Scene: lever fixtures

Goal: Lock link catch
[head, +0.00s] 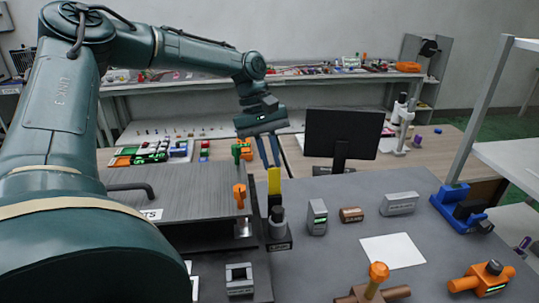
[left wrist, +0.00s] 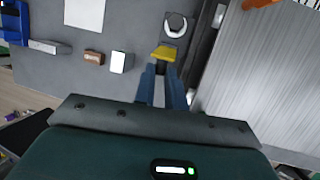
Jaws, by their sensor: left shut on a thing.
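The link catch (head: 278,228) stands on the grey bench just right of the ribbed metal panel. Its yellow handle (head: 274,182) points up in the head view. My left gripper (head: 273,164) reaches down from behind, with its blue-grey fingers at the top of the handle. In the left wrist view, the left gripper (left wrist: 163,70) is shut on the yellow handle (left wrist: 164,53), between the fingertips. A light grey U-shaped loop (left wrist: 175,25) shows just beyond the handle. Whether the loop is engaged with a hook cannot be told. My right gripper is not in view.
A grey block (head: 317,217), a brown block (head: 351,215) and a white sheet (head: 393,251) lie right. Orange valves (head: 482,279) and a blue clamp (head: 460,205) are farther right. A monitor (head: 342,135) stands behind.

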